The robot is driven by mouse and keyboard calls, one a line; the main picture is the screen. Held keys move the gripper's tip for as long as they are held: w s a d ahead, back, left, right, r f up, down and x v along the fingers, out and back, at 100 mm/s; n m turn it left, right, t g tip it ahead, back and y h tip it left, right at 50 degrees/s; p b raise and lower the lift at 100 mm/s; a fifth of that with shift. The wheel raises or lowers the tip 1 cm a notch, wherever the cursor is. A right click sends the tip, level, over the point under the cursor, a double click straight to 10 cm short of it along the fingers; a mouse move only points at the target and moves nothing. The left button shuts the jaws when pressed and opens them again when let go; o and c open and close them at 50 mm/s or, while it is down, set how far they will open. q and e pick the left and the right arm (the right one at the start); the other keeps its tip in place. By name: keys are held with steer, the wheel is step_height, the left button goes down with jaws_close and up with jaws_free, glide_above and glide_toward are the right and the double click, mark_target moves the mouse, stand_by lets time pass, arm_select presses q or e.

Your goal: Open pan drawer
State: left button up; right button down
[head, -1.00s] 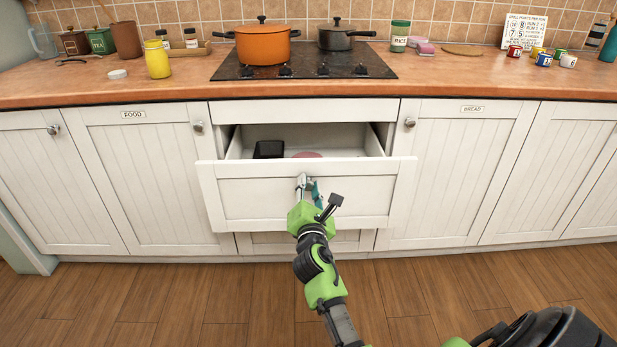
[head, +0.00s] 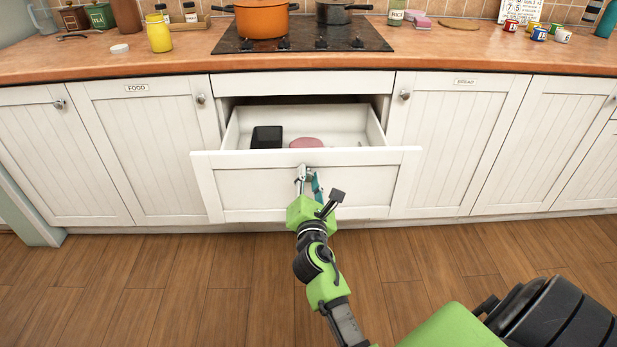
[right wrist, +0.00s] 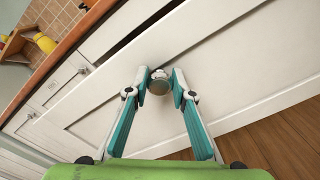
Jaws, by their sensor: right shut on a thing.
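The white pan drawer (head: 240,190) under the hob stands well pulled out in the head view. Inside it lie a black box-shaped item (head: 267,137) and a pink item (head: 307,142). My right gripper (head: 309,175) is at the middle of the drawer front. The knob is mostly hidden by the gripper in the head view. My left gripper is not in view.
An orange pot (head: 262,20) and a dark pan (head: 342,12) stand on the black hob (head: 300,37). Closed cupboards flank the drawer, including the food door (head: 140,150) and the bread door (head: 455,150). The wooden floor (head: 190,290) in front is clear.

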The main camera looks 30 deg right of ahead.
steer(key=c, duration=1.7)
jaws_free()
steer(key=shift+r, duration=0.1)
step_height(320, 180, up, 10)
steer(key=shift+f, duration=0.1)
